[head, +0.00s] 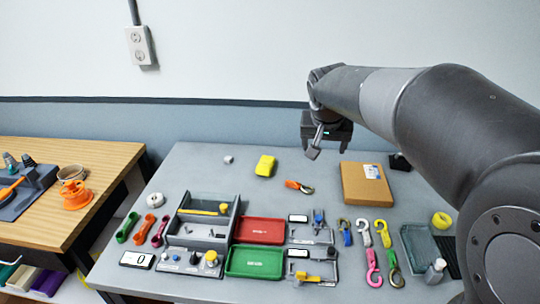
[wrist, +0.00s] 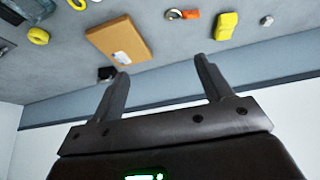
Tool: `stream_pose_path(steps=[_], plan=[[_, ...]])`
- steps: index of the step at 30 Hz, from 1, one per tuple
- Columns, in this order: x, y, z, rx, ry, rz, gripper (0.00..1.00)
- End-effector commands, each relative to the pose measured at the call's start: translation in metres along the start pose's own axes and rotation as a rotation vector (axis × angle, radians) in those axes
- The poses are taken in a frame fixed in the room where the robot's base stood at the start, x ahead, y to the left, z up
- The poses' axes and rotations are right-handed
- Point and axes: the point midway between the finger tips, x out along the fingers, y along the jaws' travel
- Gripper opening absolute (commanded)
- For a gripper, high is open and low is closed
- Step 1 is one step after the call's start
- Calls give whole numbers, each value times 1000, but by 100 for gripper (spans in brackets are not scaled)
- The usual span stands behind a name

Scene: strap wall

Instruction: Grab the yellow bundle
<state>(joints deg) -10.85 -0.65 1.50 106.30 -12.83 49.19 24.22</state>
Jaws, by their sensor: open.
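The yellow bundle (head: 265,166) lies on the back part of the grey table, left of the cardboard box. It also shows near the top right of the wrist view (wrist: 227,26), with nothing on it. My gripper (head: 313,150) hangs above the back of the table, to the right of the bundle and apart from it. In the wrist view its two fingers (wrist: 161,72) are spread wide with nothing between them.
A cardboard box (head: 366,184) and an orange strap with a metal hook (head: 299,186) lie near the bundle. A small white block (head: 228,160) is to its left. Trays, including a red one (head: 260,231), and several hooked straps fill the front. A wall stands behind.

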Motion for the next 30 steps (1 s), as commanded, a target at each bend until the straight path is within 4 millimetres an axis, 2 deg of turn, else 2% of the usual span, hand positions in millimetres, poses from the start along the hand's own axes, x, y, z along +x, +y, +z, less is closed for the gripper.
stream_pose_path(steps=[1,6,15,21,24,30], plan=[[14,-14,-14,0,-3,2,72],[58,-54,-52,17,3,10,72],[148,-133,-95,51,17,19,72],[210,-186,-105,73,28,20,72],[233,-204,-107,82,34,20,72],[256,-221,-106,92,40,19,72]])
